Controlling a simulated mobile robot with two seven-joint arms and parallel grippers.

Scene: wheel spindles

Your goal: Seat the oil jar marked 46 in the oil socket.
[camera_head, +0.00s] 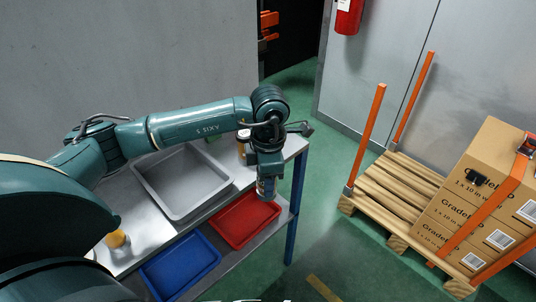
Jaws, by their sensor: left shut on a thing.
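My left gripper (266,186) points down at the table's right end, above the far edge of the red tray. It is shut on a small jar-like thing (267,194), mostly hidden by the fingers; no number can be read on it. A jar with a brown-orange body and white top (242,143) stands on the table, partly behind my left wrist. A jar with an orange body (116,239) stands at the table's front left. No mark is readable on either. I cannot make out the oil socket. My right gripper is not in view.
A grey bin (222,182) sits on the metal table, empty. A red tray (246,232) and a blue tray (181,268) lie along the front, both empty. A wooden pallet (398,190) with cardboard boxes (462,195) stands right, across open green floor (320,215).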

